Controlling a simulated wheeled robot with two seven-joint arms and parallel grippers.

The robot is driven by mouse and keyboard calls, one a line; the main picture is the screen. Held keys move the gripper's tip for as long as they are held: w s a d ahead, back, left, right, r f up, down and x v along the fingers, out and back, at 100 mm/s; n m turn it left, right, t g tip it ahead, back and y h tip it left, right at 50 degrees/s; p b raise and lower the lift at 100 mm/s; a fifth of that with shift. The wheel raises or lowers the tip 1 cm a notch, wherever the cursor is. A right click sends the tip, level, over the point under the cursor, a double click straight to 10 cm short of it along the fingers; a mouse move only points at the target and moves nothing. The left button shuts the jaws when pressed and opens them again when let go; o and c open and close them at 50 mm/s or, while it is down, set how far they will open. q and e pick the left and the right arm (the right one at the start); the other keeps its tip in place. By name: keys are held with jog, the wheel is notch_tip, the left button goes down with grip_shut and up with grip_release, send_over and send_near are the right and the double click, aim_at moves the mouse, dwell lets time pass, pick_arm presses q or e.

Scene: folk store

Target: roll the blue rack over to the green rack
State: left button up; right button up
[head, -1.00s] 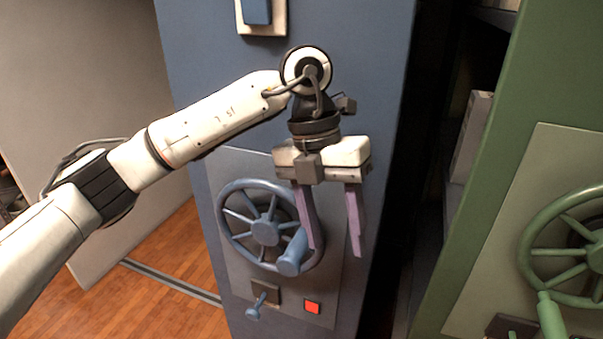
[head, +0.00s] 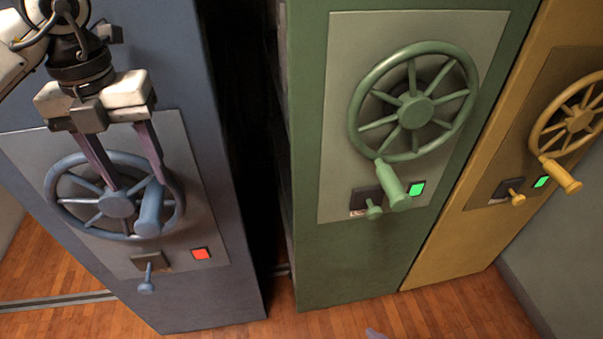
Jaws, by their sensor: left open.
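The blue rack (head: 215,260) stands at the left of the head view. Its front panel carries a spoked blue handwheel (head: 68,222) with a knob handle (head: 149,210), a small blue lever (head: 147,277) and a lit red button (head: 201,254). My left gripper (head: 146,190) is open in front of the wheel. Its two purple fingers point down, one on each side of the knob handle's upper end; contact cannot be told. The green rack (head: 340,270) stands to the right, with a green handwheel (head: 416,112) and a lit green button (head: 417,188).
A dark gap (head: 255,150) separates the blue and green racks. A yellow rack (head: 440,262) stands against the green one's right side. A floor rail (head: 55,302) crosses the wooden floor (head: 400,318). A small greyish-purple tip (head: 376,334) shows at the bottom edge, perhaps my right gripper.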

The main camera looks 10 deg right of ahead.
aim_at(149, 198)
pick_arm(q)
notch_tip(149, 198, down, 5)
jog(key=shift+f, duration=0.15)
jog(key=shift+f+b, duration=0.45)
jog(key=shift+f, duration=0.15)
grip_shut()
dwell(0.4)
